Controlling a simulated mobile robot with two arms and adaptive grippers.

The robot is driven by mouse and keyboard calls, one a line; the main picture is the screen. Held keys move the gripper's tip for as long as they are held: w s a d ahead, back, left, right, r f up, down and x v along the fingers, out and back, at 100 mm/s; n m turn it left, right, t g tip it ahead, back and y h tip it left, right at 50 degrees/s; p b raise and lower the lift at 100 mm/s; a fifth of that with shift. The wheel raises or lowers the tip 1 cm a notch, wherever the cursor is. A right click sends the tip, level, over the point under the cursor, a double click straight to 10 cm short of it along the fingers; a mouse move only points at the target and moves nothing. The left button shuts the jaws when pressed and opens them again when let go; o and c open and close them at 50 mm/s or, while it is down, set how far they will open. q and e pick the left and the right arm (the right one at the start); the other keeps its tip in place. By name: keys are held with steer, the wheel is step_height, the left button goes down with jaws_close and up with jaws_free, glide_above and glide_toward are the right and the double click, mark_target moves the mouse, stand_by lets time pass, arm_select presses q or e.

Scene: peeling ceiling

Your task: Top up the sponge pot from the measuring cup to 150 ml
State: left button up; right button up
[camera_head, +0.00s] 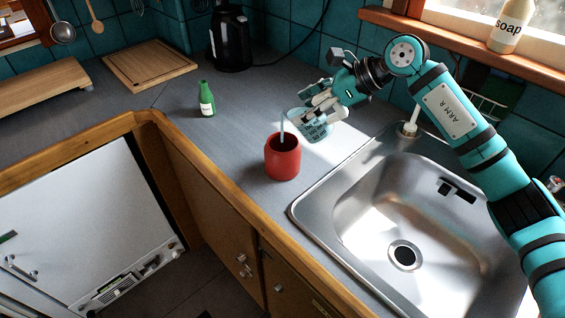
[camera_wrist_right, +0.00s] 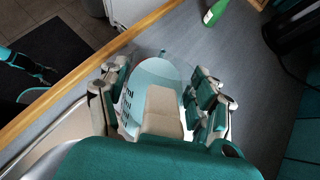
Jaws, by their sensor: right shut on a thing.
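A red pot (camera_head: 282,158) stands upright on the grey counter, left of the sink. My right gripper (camera_head: 322,103) is shut on the clear measuring cup (camera_head: 312,125) and holds it tilted above and right of the pot. A thin pale-blue stream (camera_head: 282,126) runs from the cup's lip into the pot's mouth. The level inside the pot is hidden. In the right wrist view the cup (camera_wrist_right: 158,72) sits between the fingers, with dark markings and pale liquid. A small teal and black part of mine, seemingly my left gripper (camera_wrist_right: 32,66), shows at the left edge there; its jaws are unclear.
A steel sink (camera_head: 400,225) lies right of the pot. A green bottle (camera_head: 207,99), a black kettle (camera_head: 231,38) and a wooden board (camera_head: 149,64) stand farther back. A soap bottle (camera_head: 511,25) is on the sill. The counter left of the pot is clear.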

stand_by(0.3)
steer(key=shift+r+p, duration=0.1)
steer(key=shift+p, duration=0.2)
steer(key=shift+h, duration=0.3)
steer(key=shift+a+p, duration=0.1)
steer(key=shift+p, duration=0.25)
stand_by(0.3)
steer(key=shift+h, duration=0.3)
steer(key=shift+a+f, duration=0.1)
steer(key=shift+f, duration=0.1)
